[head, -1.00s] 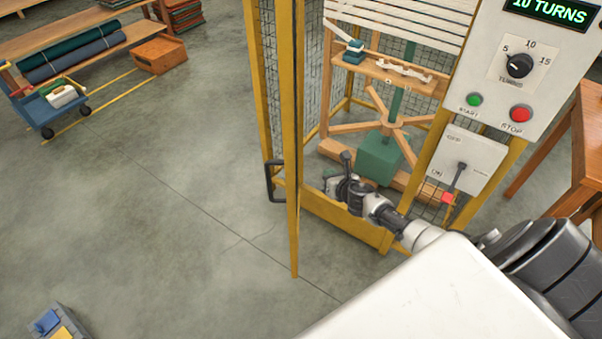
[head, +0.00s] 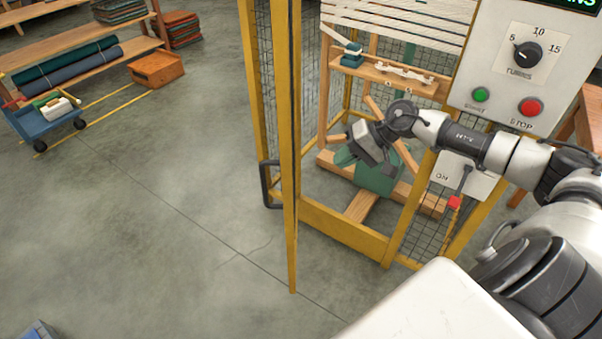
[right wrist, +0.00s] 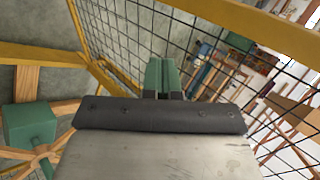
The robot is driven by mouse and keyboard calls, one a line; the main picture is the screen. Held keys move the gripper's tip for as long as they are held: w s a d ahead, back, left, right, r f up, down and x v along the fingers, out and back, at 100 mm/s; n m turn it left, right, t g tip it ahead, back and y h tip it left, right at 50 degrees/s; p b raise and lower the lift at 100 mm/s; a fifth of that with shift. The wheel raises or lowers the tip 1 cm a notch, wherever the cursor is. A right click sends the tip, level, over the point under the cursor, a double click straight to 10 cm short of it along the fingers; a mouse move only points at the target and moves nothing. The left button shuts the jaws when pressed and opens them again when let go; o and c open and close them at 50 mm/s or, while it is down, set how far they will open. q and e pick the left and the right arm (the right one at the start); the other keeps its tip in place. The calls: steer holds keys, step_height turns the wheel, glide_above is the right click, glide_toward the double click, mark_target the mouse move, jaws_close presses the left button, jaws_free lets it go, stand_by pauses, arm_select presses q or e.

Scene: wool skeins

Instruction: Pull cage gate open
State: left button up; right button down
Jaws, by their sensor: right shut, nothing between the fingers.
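The yellow-framed cage gate (head: 290,235) stands swung out from the cage front, seen nearly edge-on in the head view. Its black handle (head: 265,186) sticks out on its left side. My right gripper (head: 346,156) is to the right of the gate, across the open front of the cage, apart from the handle. In the right wrist view its two green fingertips (right wrist: 162,76) lie together, shut and empty, with wire mesh (right wrist: 120,30) beyond them. The handle does not show in that view. My left gripper is out of view.
Inside the cage (head: 345,235) stands a wooden winder with a green base (head: 378,180). A control panel (head: 525,60) and a red-tipped lever (head: 455,201) are at the right. The floor left of the gate is clear up to a blue cart (head: 45,122).

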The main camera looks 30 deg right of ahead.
steer(key=w+a+f+p, duration=0.2)
steer(key=w+a+f, duration=0.3)
steer(key=a, duration=0.3)
steer(key=shift+w+p, duration=0.3)
steer(key=shift+f, duration=0.1)
